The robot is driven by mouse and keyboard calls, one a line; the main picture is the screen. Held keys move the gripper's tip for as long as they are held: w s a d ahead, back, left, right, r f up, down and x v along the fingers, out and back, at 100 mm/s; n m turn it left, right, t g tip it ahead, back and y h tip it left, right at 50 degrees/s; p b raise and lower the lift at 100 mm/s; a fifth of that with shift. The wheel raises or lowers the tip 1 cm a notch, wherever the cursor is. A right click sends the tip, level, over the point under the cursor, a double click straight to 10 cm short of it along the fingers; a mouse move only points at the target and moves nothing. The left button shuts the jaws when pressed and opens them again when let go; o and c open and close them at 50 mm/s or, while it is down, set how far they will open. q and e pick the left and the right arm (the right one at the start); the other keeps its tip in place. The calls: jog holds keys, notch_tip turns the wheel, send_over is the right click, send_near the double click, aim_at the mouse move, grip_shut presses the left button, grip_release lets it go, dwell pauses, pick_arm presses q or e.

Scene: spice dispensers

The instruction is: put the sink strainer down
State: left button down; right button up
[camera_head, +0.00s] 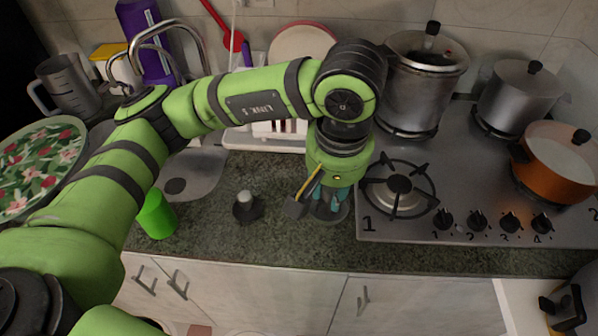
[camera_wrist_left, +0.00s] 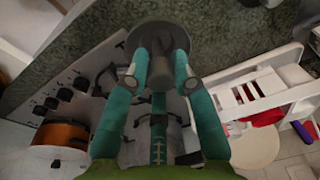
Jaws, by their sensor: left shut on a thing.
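My left gripper (camera_head: 330,200) points down over the counter, just left of the stove. Its teal fingers are shut on the sink strainer (camera_head: 343,213), a dark round disc with a knob. In the left wrist view the sink strainer (camera_wrist_left: 139,36) shows between and beyond the fingertips of my left gripper (camera_wrist_left: 162,75). The disc is at or very near the counter top; I cannot tell whether it touches. The grey countertop (camera_head: 290,225) is bare around it. My right gripper is not in view.
A dark round item with a pale top (camera_head: 247,205) stands to the left, and a green cup (camera_head: 157,215) farther left. The stove (camera_head: 450,190) with its front-left burner (camera_head: 400,187) is close on the right. A white rack (camera_head: 240,138) stands behind.

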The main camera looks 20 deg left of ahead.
pick_arm(q)
jog(key=shift+w+a+f+p, duration=0.3)
jog(key=shift+w+a+f, duration=0.45)
jog(key=shift+a, duration=0.25)
jog(key=w+a+f+p, duration=0.1)
jog(key=w+f, duration=0.1)
jog(key=w+a+f+p, duration=0.1)
jog(key=w+f, duration=0.1)
jog(key=f, duration=0.1)
jog(key=w+a+f+p, duration=0.1)
jog(key=w+a+f, duration=0.1)
jog(key=w+f, duration=0.1)
jog(key=shift+a+f+p, duration=0.1)
jog(key=shift+f+p, duration=0.2)
jog(key=shift+f, duration=0.25)
jog(key=shift+f+b, duration=0.2)
jog(key=shift+b, duration=0.2)
jog(key=c, duration=1)
grip_release()
jog(key=shift+r, duration=0.1)
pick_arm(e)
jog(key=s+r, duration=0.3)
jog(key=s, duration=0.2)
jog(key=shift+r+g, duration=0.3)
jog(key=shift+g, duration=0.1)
